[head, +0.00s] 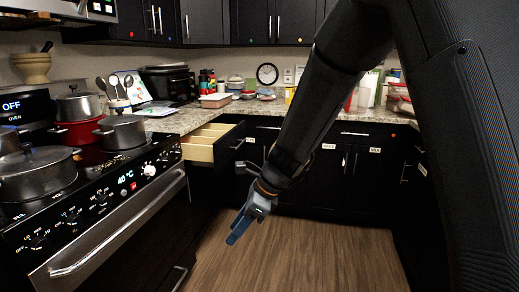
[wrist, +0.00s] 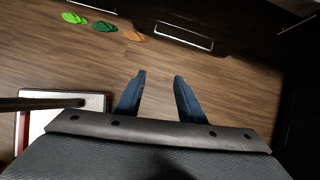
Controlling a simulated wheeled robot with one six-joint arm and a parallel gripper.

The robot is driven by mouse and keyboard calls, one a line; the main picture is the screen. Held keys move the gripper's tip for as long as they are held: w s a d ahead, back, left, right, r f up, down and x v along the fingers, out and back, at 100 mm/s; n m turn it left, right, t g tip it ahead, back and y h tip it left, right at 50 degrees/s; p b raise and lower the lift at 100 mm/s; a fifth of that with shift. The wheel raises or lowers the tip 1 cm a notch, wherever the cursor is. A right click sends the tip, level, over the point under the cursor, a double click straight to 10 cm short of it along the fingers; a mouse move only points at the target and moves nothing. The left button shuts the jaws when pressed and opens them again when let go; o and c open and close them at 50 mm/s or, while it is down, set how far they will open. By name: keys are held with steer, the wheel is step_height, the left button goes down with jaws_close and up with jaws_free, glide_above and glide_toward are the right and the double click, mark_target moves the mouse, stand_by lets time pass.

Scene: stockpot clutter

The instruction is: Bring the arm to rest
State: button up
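My gripper (head: 240,226) hangs low over the wooden floor in front of the stove, pointing down and to the left. In the wrist view the two blue fingers (wrist: 160,98) are spread apart with bare floor showing between them. Nothing is held between the fingers. My dark arm (head: 318,100) reaches down from the upper right of the head view.
The stove (head: 110,215) with several pots stands at the left. An open drawer (head: 208,147) juts out beside it. Dark cabinets (head: 345,180) line the back. Green and orange footwear (wrist: 104,27) lies on the floor (head: 300,255). A white-topped object (wrist: 70,112) is near the gripper.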

steer(key=s+d+r+n+h+p, duration=0.2)
steer(key=s+d+n+h, duration=0.1)
steer(key=s+d+n, duration=0.6)
steer(key=s+d+r+n+h+p, duration=0.3)
steer(key=s+d+n, duration=0.6)
steer(key=d, duration=0.7)
steer(key=s, duration=0.3)
steer(key=shift+d+n+g, duration=0.3)
